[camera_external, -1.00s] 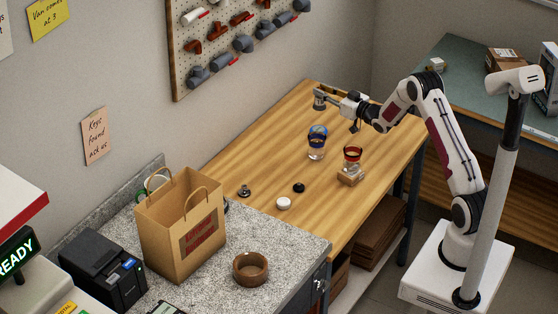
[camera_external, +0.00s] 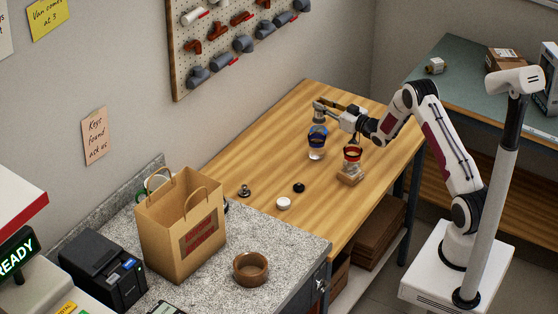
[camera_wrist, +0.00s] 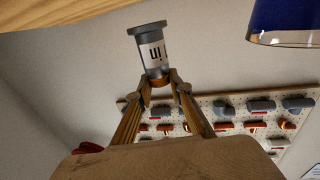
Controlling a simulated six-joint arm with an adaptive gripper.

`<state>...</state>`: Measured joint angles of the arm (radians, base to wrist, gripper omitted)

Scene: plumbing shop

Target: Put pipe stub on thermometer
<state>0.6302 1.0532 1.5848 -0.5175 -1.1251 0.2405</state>
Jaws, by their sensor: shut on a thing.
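My gripper (camera_external: 340,117) is shut on the grey pipe stub (camera_wrist: 151,52), which has a white label with dark marks. The stub also shows in the external view (camera_external: 318,108), just behind and above the blue-rimmed glass, clear of the glass in the wrist view. No other thing is clearly a thermometer.
The blue-rimmed glass (camera_external: 317,147) stands close below my gripper. Small black and white pieces lie nearer the counter. A pegboard (camera_external: 235,35) hangs on the wall.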

